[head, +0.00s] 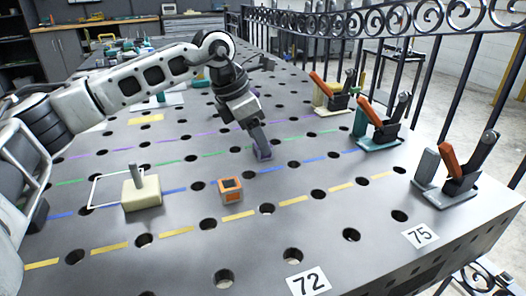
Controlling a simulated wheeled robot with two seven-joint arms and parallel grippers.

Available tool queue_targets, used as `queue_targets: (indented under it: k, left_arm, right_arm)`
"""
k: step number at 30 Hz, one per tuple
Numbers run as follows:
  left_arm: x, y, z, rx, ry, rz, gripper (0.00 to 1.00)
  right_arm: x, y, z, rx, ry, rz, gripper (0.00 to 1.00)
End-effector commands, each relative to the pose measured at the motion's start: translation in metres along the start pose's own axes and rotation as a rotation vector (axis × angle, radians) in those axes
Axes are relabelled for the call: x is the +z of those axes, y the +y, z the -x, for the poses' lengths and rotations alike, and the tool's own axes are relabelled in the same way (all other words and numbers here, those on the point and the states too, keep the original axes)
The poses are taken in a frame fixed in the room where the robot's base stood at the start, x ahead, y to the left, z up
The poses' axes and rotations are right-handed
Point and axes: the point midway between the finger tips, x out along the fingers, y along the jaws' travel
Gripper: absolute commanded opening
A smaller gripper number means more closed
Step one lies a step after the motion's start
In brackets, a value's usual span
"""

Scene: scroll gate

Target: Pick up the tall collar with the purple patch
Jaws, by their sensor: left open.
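My right gripper is not in view.
An orange square collar (231,190) and a cream block with a grey peg (141,192) stand nearer. Toggle clamps with orange handles (455,170) line the right edge by a black scroll railing (330,22). Labels 72 (309,282) and 75 (420,235) lie in front.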

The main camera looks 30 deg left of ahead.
Motion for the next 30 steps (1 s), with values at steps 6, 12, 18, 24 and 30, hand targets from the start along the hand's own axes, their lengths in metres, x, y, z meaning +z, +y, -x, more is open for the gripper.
queue_targets:
  k: [6, 12, 18, 24, 30]
  left_arm:
    - [0.0, 0.0, -0.024, 0.0, 0.0, 0.0, 0.58]
    - [0.0, 0.0, -0.025, 0.0, 0.0, 0.0, 0.58]
    - [0.0, 0.0, -0.025, 0.0, -0.001, 0.001, 0.11]
    - [0.001, 0.0, -0.024, 0.001, -0.003, 0.001, 0.05]
    - [0.003, 0.0, -0.02, 0.001, -0.004, 0.0, 0.05]
  right_arm:
    - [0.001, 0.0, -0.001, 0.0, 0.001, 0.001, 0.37]
    - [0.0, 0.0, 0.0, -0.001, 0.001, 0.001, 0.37]
    - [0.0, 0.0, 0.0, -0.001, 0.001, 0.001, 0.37]
    - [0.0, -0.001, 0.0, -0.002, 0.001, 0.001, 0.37]
    - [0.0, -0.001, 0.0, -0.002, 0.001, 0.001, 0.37]
